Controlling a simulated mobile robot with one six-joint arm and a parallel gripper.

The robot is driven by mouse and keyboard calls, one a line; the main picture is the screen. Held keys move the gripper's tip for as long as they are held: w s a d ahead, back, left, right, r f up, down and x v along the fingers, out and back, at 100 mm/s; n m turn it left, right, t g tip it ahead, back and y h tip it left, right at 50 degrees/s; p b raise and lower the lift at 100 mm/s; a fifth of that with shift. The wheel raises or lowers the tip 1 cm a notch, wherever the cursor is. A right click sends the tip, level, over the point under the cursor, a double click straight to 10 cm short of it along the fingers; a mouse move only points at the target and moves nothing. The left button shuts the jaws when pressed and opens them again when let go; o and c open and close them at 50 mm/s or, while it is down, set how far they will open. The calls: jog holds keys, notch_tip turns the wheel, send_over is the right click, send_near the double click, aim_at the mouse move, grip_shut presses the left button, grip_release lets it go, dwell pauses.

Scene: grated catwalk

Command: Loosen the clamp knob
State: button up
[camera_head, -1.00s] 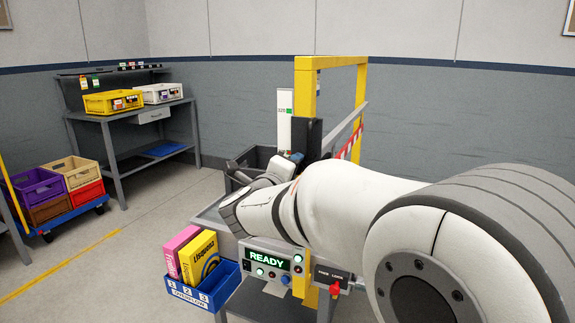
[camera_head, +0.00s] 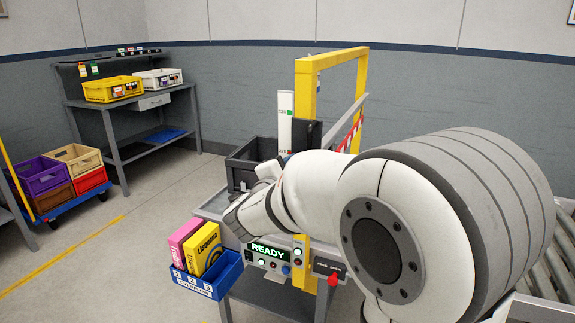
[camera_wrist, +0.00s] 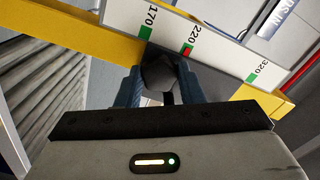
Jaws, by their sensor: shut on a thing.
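The clamp knob (camera_wrist: 160,72) is a dark, faceted block in the wrist view, in front of a white scale (camera_wrist: 215,55) marked 170, 220 and 320. My gripper (camera_wrist: 158,88) has its two blue fingers on either side of the knob and is shut on it. A red mark (camera_wrist: 186,50) shows on the scale beside the green one at 220. In the head view, the white scale post (camera_head: 285,125) stands upright by the yellow frame (camera_head: 305,95). My arm hides the gripper and knob there.
A control panel (camera_head: 268,257) reading READY and a red-handled lock (camera_head: 333,279) sit below my arm. A blue overflow bin (camera_head: 207,284) with boxes hangs at the left. A grey tote (camera_head: 250,155) stands behind. Rollers (camera_head: 566,245) lie at the right.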

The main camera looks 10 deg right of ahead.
jog(key=shift+r+n, duration=0.1)
jog(key=shift+n, duration=0.3)
jog(key=o, duration=0.8)
jog(key=shift+w+d, duration=0.1)
jog(key=shift+w, duration=0.05)
jog(key=shift+c, duration=0.2)
jog(key=shift+o, duration=1.2)
jog(key=v, duration=0.8)
